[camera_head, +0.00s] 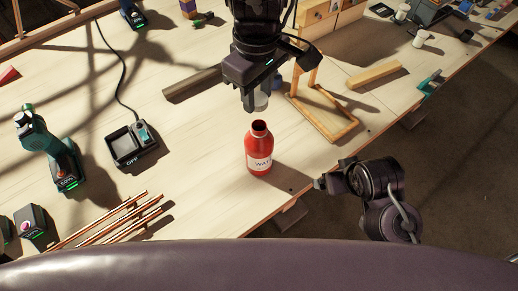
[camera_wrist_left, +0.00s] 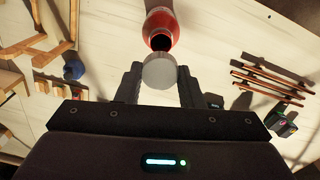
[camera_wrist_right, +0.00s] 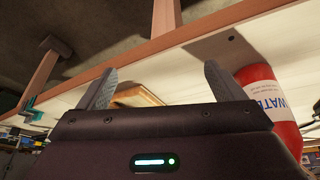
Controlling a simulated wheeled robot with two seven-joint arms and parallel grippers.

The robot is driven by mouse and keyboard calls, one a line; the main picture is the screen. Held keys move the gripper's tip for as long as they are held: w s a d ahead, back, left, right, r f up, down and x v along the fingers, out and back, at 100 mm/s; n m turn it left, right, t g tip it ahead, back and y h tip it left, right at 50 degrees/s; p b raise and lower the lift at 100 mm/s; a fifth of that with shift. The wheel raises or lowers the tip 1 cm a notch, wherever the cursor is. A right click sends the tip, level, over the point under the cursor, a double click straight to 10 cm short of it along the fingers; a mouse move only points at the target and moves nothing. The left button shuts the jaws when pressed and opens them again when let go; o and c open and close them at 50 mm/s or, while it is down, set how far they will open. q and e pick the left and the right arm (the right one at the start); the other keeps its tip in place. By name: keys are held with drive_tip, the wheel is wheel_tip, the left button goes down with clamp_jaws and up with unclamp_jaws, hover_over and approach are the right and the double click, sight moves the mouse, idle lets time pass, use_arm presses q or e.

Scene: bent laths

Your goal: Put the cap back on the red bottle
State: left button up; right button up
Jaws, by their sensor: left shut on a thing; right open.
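The red bottle (camera_head: 259,158) stands upright and open on the workbench, its dark mouth facing up and a white label reading "WAT" on its front. My left gripper (camera_head: 258,101) is shut on the pale grey cap (camera_head: 262,101) and holds it above the bottle's mouth, apart from it in the head view. In the left wrist view the cap (camera_wrist_left: 159,72) sits between the fingertips, just beside the bottle's dark opening (camera_wrist_left: 161,42). My right gripper (camera_head: 321,183) is open and empty, off the bench's front edge, to the right of the bottle. The bottle (camera_wrist_right: 268,103) also shows in the right wrist view.
A wooden frame (camera_head: 325,120) stands right of the bottle, with a wooden block (camera_head: 374,75) behind it. Copper-coloured rods (camera_head: 115,220) lie at the front left. A charger (camera_head: 132,145) and a green cordless tool (camera_head: 45,145) are on the left. Bench around the bottle is clear.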

sight(253, 142)
use_arm(q)
drive_tip(key=shift+s+d+m, duration=0.15)
drive_tip(key=shift+m, duration=0.45)
use_arm(e)
drive_tip(key=w+a+n+t+y, duration=0.1)
drive_tip(key=w, duration=0.1)
drive_tip(key=w+a+n+t+y, duration=0.1)
drive_tip(key=w+a+t, duration=0.1)
drive_tip(key=w+a+n+t+y, duration=0.1)
drive_tip(key=w+a+t, duration=0.1)
drive_tip(key=shift+w+f, duration=0.1)
drive_tip(key=shift+f, duration=0.2)
drive_tip(key=a+n+t+y, duration=0.2)
drive_tip(key=a+y, duration=0.1)
drive_tip(key=shift+a+y, duration=0.35)
drive_tip(key=shift+y, duration=0.05)
drive_tip(key=s+a+n+y, duration=0.1)
drive_tip(key=y, duration=0.1)
drive_tip(key=s+a+r+n+y, duration=0.1)
drive_tip(key=s+y, duration=0.1)
drive_tip(key=shift+a+y, duration=0.2)
drive_tip(key=shift+y, duration=0.1)
drive_tip(key=shift+s+a+r+y, duration=0.1)
drive_tip(key=shift+s+r+y, duration=0.1)
drive_tip(key=shift+s+y, duration=0.25)
drive_tip(key=shift+s+a+r+y, duration=0.1)
drive_tip(key=shift+s+r+y, duration=0.05)
drive_tip(key=shift+s+y, duration=0.3)
drive_tip(key=shift+w, duration=0.15)
